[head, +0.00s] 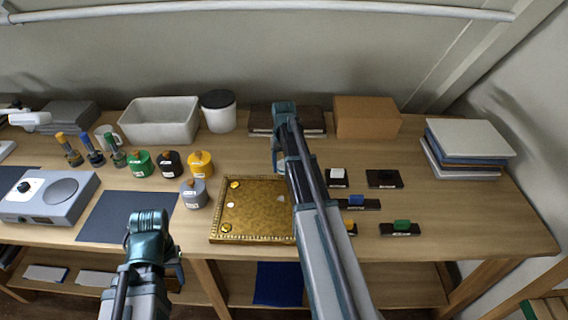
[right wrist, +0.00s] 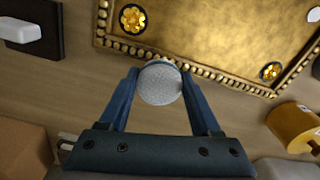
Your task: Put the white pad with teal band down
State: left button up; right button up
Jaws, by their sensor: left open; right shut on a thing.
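In the head view my right arm reaches over the table and hides the pad; the right gripper (head: 279,158) is beyond the gilt plate's far right corner. The gilt plate (head: 254,208) lies flat on the table with small gold rosettes; it also shows in the right wrist view (right wrist: 215,35). My left gripper (head: 150,228) is open near the table's front edge, left of the plate.
Dark holders with a white block (head: 337,174), a blue block (head: 356,200) and a green block (head: 402,225) stand right of the plate; one dark holder (head: 384,179) looks empty. A yellow pot (head: 200,163) and others stand left. A brown box (head: 366,117) is behind.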

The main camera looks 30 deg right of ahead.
jog(key=w+d, duration=0.2)
jog(key=w, duration=0.1)
jog(key=w+d, duration=0.1)
jog(key=w, duration=0.1)
jog(key=shift+f, duration=0.25)
notch_tip(320, 180, down, 4)
jog(key=b, duration=0.4)
jog(key=shift+w+d+r, duration=0.1)
jog(key=shift+r, duration=0.1)
jog(key=shift+f, duration=0.2)
jog(key=o, duration=1.2)
jog(key=shift+r, duration=0.2)
notch_tip(320, 180, up, 12)
jog(key=p, duration=1.2)
